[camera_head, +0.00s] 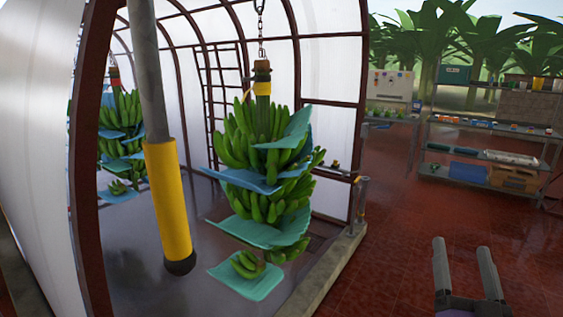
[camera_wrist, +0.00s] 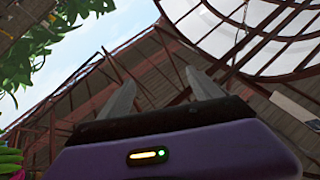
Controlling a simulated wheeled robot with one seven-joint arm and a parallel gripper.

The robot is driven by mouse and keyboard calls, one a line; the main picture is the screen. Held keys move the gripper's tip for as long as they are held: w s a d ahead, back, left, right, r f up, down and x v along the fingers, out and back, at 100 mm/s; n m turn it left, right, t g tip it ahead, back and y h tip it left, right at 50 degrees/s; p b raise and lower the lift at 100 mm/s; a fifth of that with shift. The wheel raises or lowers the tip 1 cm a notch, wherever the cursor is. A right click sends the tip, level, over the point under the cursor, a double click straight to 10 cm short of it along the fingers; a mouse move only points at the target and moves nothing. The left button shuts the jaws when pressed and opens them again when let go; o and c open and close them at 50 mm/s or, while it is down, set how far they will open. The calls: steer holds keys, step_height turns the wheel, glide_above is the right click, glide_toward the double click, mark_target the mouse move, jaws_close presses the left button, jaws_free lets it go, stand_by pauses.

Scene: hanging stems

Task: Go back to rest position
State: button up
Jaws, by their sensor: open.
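My gripper (camera_head: 463,262) is at the lower right of the head view, over the red tiled floor. Its two fingers point up and stand apart, with nothing between them. In the wrist view the two fingers (camera_wrist: 162,92) also stand apart and empty, with roof beams and sky behind them. A hanging banana stem (camera_head: 262,170) with blue-green sheets between its bunches is left of my gripper and well clear of it.
A second banana stem (camera_head: 122,130) hangs at the far left, beside a pole with a yellow sleeve (camera_head: 168,200). Metal shelves (camera_head: 485,155) with boxes stand at the back right. A low kerb (camera_head: 335,265) runs below the stem. The red floor (camera_head: 385,270) is clear around my gripper.

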steer(key=s+a+f+n+g+y+b, duration=0.1)
steer(key=s+a+f, duration=0.3)
steer(key=s, duration=0.9)
steer(key=s+a+f+n+g+y+b, duration=0.1)
steer(key=s+a+f+n+g+y, duration=0.1)
steer(key=s+f, duration=0.8)
steer(key=s+a+f+n+g+y+b, duration=0.2)
steer(key=s+a+f+g, duration=0.3)
steer(key=s, duration=1.2)
step_height(320, 180, down, 3)
steer(key=shift+s+a+f+y, duration=0.15)
steer(key=shift+a+y, duration=0.25)
steer(key=shift+a, duration=0.75)
